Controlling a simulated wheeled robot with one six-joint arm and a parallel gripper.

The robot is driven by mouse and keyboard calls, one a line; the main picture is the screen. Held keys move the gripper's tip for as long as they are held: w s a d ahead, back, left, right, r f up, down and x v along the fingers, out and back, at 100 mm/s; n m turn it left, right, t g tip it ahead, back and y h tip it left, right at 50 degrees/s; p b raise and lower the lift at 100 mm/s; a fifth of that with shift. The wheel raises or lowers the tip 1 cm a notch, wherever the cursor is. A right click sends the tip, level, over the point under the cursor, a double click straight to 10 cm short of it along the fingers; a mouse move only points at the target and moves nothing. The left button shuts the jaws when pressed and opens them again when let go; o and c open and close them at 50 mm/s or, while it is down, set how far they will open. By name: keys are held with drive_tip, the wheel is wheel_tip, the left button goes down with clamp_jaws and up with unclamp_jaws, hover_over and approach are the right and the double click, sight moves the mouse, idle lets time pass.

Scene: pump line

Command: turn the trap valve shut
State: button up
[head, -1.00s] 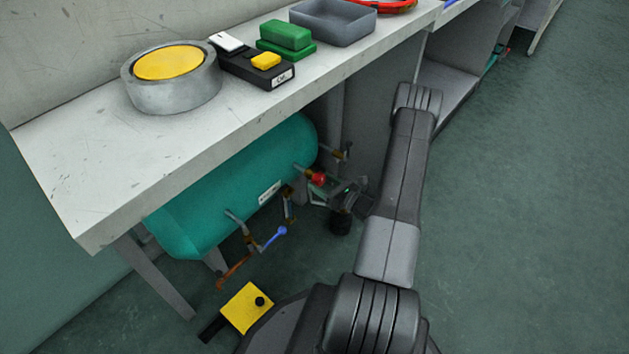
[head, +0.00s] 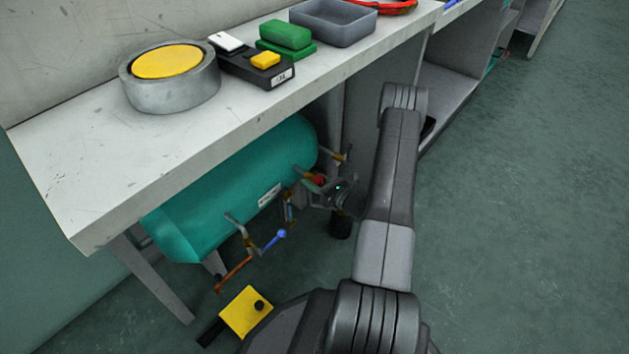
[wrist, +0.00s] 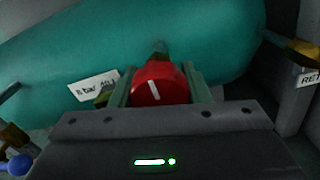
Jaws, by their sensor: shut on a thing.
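A red round knob (wrist: 155,93) with a white line mark sits on a short stem at the front of the teal tank (wrist: 215,35). In the wrist view the mark stands nearly upright, tilted slightly. My gripper (wrist: 161,86) has one finger on each side of the knob and is shut on it. In the head view my gripper (head: 322,184) reaches under the bench at the tank's right end, and only a little of the red knob (head: 319,179) shows behind it. I cannot read a name on this knob.
A brass fitting (wrist: 300,48) with a partly cut-off tag is close on the right. The bench top (head: 190,135) overhangs the tank. Floor on the right is clear.

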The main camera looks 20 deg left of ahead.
drive_tip(key=m, duration=0.4)
drive_tip(key=shift+s+m, duration=0.1)
drive_tip(key=shift+m, duration=0.3)
drive_tip(key=m, duration=0.4)
drive_tip(key=shift+m, duration=0.3)
drive_tip(key=m, duration=0.4)
drive_tip(key=shift+r, duration=0.15)
drive_tip(key=shift+m+p, duration=0.3)
drive_tip(key=shift+m, duration=2)
drive_tip(key=o, duration=1)
drive_tip(key=shift+c, duration=0.2)
drive_tip(key=p+v, duration=0.3)
drive_tip(key=v, duration=1)
drive_tip(key=shift+s+d, duration=0.25)
drive_tip(key=shift+d, duration=0.1)
